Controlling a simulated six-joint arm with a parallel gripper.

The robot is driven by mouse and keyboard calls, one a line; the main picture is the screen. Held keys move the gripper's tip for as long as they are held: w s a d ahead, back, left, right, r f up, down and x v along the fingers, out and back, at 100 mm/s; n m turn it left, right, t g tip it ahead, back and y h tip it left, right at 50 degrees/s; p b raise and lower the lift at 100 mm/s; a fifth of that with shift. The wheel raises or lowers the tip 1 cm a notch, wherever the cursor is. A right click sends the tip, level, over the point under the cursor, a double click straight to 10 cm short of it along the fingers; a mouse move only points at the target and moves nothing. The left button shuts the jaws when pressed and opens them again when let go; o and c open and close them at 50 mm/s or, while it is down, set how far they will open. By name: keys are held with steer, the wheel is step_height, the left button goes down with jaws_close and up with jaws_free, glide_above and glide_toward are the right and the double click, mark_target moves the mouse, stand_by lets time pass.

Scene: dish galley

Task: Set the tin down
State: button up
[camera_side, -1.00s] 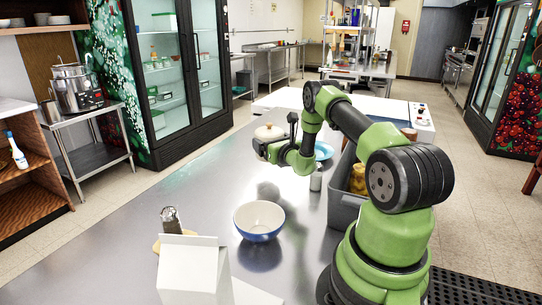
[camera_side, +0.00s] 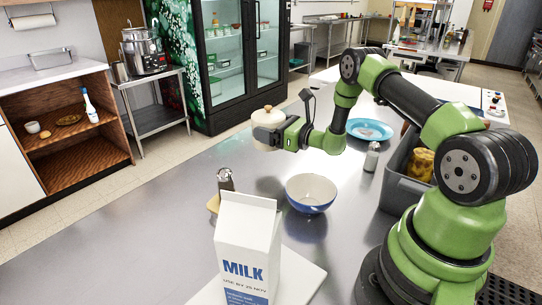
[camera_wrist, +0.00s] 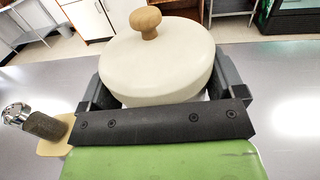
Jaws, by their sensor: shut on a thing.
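The tin (camera_side: 268,117) is a round cream pot-like tin with a lid and a wooden knob. It sits upright between the fingers of my gripper (camera_side: 282,132), which is shut on it. The wrist view shows the tin (camera_wrist: 160,65) from above, with a dark finger on each side of my gripper (camera_wrist: 165,95). The tin is over the steel counter (camera_side: 130,225), toward its far left edge. I cannot tell how much gap lies under it; its underside is hidden in the wrist view.
A blue-and-white bowl (camera_side: 311,194) and a metal-topped shaker (camera_side: 225,181) by a tan piece (camera_side: 213,204) stand nearer the camera. A milk carton (camera_side: 247,250) is in front. A blue plate (camera_side: 369,129), small shaker (camera_side: 372,157) and grey bin (camera_side: 405,185) are right. The left counter is bare.

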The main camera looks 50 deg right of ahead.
steer(key=shift+f, duration=3.45)
steer(key=shift+f, duration=0.15)
steer(key=o, duration=1.5)
steer(key=shift+o, duration=0.2)
